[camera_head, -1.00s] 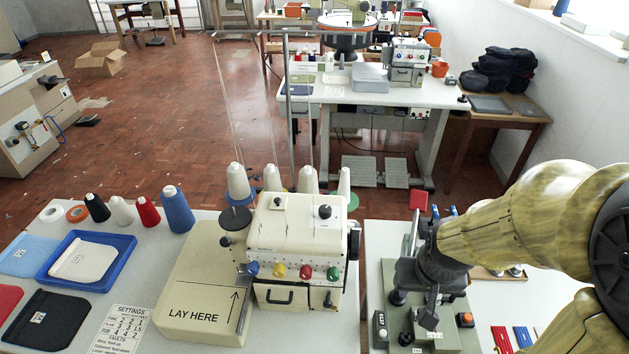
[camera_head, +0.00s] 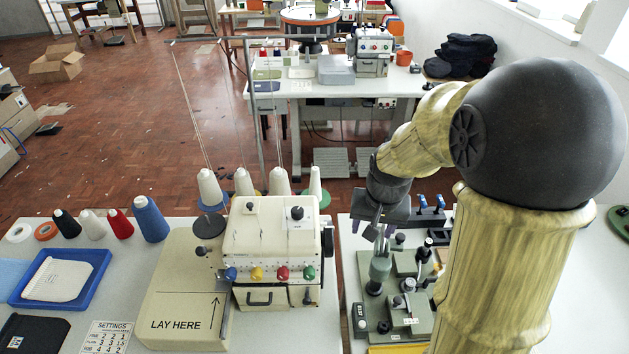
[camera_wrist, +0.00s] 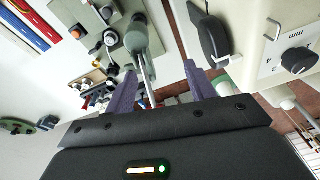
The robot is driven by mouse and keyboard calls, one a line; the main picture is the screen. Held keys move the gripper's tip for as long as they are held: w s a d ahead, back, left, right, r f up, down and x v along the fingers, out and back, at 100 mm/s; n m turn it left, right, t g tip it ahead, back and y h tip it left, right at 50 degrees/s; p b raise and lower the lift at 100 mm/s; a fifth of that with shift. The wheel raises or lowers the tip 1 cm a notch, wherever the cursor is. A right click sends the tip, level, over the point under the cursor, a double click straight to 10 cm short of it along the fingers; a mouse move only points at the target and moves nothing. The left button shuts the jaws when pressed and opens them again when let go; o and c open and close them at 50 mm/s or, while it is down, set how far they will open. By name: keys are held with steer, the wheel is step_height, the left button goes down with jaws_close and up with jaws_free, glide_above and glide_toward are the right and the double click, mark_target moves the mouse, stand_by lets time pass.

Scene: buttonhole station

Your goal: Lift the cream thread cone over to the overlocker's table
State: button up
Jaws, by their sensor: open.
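A small cream-white thread cone (camera_head: 92,225) stands upright at the left of the near table, between a black cone (camera_head: 66,223) and a red cone (camera_head: 120,224). The cream overlocker (camera_head: 275,240) stands on the same pale table (camera_head: 110,290), with several whitish cones (camera_head: 244,182) on its thread stand. My gripper (camera_head: 378,232) is far to the right of the loose cones, above the green fixture. In the wrist view my gripper (camera_wrist: 160,68) has its two fingers apart with nothing clearly held; a grey-green fixture post shows beyond them.
A blue cone (camera_head: 150,219) ends the row. A blue tray (camera_head: 62,278) and a LAY HERE plate (camera_head: 180,305) lie in front. The green fixture (camera_head: 405,320) with upright clamps stands below my gripper. Tall thread-guide poles (camera_head: 262,125) rise behind the overlocker. Another machine table (camera_head: 330,88) stands farther back.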

steer(key=w+a+r+m+g+p, duration=0.1)
steer(key=w+a+r+p, duration=0.1)
steer(key=w, duration=0.4)
steer(key=w+a+r+m+p, duration=0.2)
steer(key=w, duration=0.5)
steer(key=r+m+g+p, duration=0.1)
steer(key=r+m+p, duration=0.1)
steer(key=p, duration=0.3)
glide_above(317, 168)
steer(key=shift+s+d+f, duration=0.1)
steer(key=shift+s+d, duration=0.05)
steer(key=shift+d, duration=0.1)
steer(key=shift+a, duration=0.3)
steer(key=shift+f, duration=0.1)
steer(key=shift+f+p, duration=1.15)
steer(key=shift+f, duration=2.2)
steer(key=shift+w+a+f+p, duration=0.1)
steer(key=shift+f+p, duration=0.8)
steer(key=shift+f, duration=0.4)
steer(key=shift+w+a+f+p, duration=0.1)
steer(key=shift+f+p, duration=0.8)
steer(key=shift+f, duration=0.4)
